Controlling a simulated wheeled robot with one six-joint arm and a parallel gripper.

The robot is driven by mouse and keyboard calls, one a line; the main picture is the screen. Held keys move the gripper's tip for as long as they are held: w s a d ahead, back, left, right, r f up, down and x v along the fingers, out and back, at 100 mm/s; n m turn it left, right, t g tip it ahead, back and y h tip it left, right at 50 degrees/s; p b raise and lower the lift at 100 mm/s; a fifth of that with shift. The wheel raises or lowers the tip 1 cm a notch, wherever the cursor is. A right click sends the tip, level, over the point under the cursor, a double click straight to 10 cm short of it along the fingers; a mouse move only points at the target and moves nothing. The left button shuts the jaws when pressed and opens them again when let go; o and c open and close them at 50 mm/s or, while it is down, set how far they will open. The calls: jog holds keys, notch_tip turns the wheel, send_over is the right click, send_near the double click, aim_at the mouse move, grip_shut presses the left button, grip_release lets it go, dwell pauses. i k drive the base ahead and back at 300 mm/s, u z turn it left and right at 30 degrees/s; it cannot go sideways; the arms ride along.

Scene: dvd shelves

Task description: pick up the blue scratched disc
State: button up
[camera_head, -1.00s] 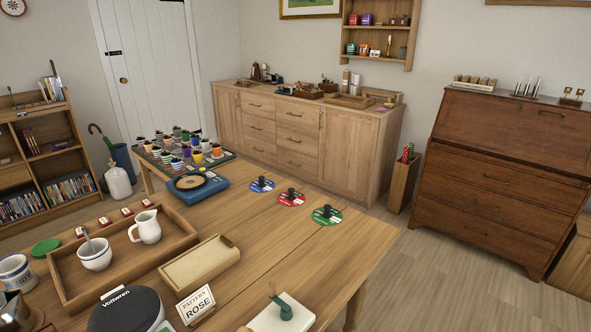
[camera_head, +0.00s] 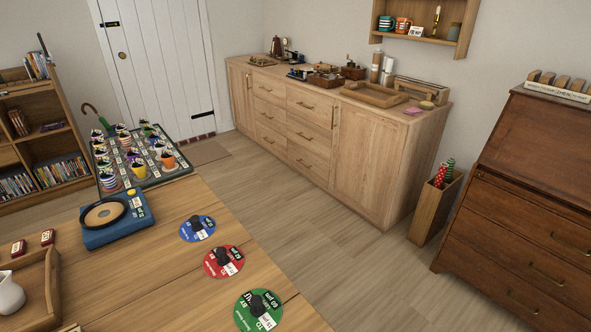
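The blue disc (camera_head: 197,229) lies on the wooden table (camera_head: 178,275) near its far right edge, with a dark knob-like piece at its middle. A red disc (camera_head: 223,261) and a green disc (camera_head: 258,310) lie nearer to me in the same row, each with a similar dark piece. Whether the blue disc is scratched is too small to tell. My gripper is not in view.
A wooden tray (camera_head: 50,290) with a white jug is at left. Open floor (camera_head: 310,235) lies between table and sideboard (camera_head: 365,165).

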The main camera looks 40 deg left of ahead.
aim_at(198, 228)
jog(key=i, duration=2.35)
jog(key=u, duration=1.95)
jog(key=i, duration=1.55)
jog(key=u, duration=2.45)
